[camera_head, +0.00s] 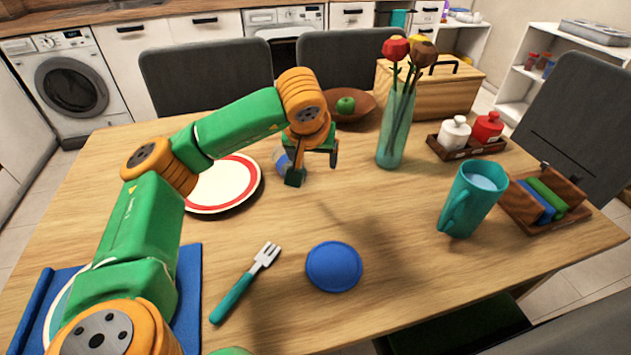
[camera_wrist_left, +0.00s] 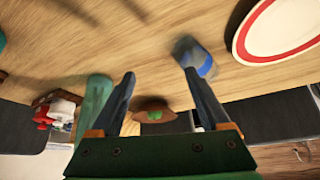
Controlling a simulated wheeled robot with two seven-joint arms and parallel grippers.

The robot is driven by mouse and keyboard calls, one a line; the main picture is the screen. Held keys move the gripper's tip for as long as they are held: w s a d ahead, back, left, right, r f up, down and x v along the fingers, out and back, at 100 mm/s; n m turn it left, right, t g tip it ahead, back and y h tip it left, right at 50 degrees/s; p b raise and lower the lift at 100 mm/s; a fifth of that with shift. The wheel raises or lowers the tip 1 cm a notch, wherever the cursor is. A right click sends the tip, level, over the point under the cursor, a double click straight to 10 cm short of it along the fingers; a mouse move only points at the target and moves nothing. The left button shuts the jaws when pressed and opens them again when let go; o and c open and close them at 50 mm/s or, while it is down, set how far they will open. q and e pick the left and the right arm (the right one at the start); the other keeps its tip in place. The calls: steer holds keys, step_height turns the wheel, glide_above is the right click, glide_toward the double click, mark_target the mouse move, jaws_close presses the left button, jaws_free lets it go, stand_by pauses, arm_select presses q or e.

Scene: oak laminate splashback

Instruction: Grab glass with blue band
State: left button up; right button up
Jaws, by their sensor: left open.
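The glass with a blue band (camera_head: 281,161) stands on the table by the red-rimmed plate, partly hidden by a finger of my left gripper (camera_head: 314,172). The left gripper is open with nothing between its fingers. In the left wrist view, the glass (camera_wrist_left: 194,56) shows at the tip of the right-hand finger, outside the gap between the fingertips (camera_wrist_left: 160,74). I cannot tell whether finger and glass touch. My right gripper is not in view.
The red-rimmed plate (camera_head: 237,185) lies left of the glass. A teal vase with flowers (camera_head: 393,138) stands to the right, and a brown bowl with a green fruit (camera_head: 363,107) behind. A fork (camera_head: 245,283) and blue disc (camera_head: 334,267) lie in front. The table between is clear.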

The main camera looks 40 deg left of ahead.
mark_target(291, 163)
arm_select(q)
steer(key=shift+o, duration=0.9)
steer(key=shift+s+d+r, duration=0.2)
steer(key=shift+s+r, duration=0.1)
steer(key=shift+r, duration=0.3)
steer(key=shift+o, duration=0.7)
steer(key=shift+w+a+n+g, duration=0.15)
steer(key=shift+a+n+g, duration=0.15)
steer(key=shift+n, duration=0.2)
steer(key=a+f+n+g, duration=0.1)
steer(key=a+n, duration=0.1)
steer(key=w+a+f+n+g, duration=0.1)
steer(key=a+n, duration=0.1)
steer(key=w+a+f+n+y, duration=0.1)
steer(key=a+n, duration=0.1)
steer(key=shift+w+a+f+g+p, duration=0.25)
steer(key=shift+f+g+p, duration=0.15)
steer(key=x, duration=0.6)
steer(key=shift+w+a+f, duration=0.15)
steer(key=shift+w+f, duration=0.1)
steer(key=shift+w, duration=0.05)
steer(key=shift+r, duration=0.1)
steer(key=c, duration=1.5)
